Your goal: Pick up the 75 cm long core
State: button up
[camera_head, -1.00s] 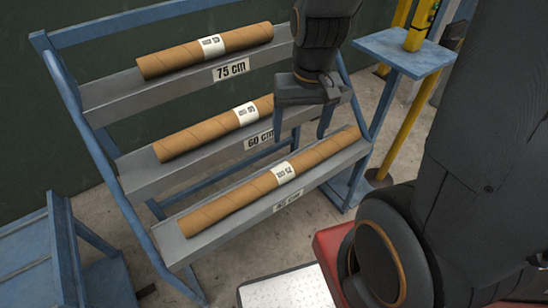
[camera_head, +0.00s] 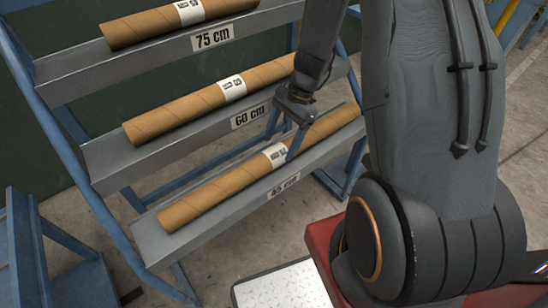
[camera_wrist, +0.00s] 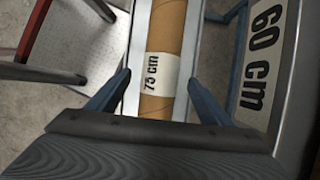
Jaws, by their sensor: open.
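The cardboard core on the bottom shelf (camera_head: 220,190) is the longest one visible. Its white label reads "75 cm" in the wrist view (camera_wrist: 158,72), though the shelf edge under it is marked 45 cm. My gripper (camera_head: 288,138) is open and empty at this core, close to its label. In the wrist view the two blue fingers (camera_wrist: 158,78) stand on either side of the core, with the label between their tips. Whether they touch it I cannot tell. My arm hides part of the core's right side.
A middle core (camera_head: 190,108) lies on the shelf marked 60 cm, and a top core (camera_head: 150,28) on the shelf marked 75 cm. The blue rack frame (camera_head: 95,205) surrounds them. A blue stand (camera_head: 55,255) is at lower left, a white plate (camera_head: 285,288) at bottom centre.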

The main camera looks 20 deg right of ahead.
aim_at(278, 148)
jog(key=shift+x, duration=2.75)
jog(key=shift+d, duration=0.15)
jog(key=shift+c, duration=0.3)
jog(key=c, duration=1.7)
jog(key=shift+w, duration=0.1)
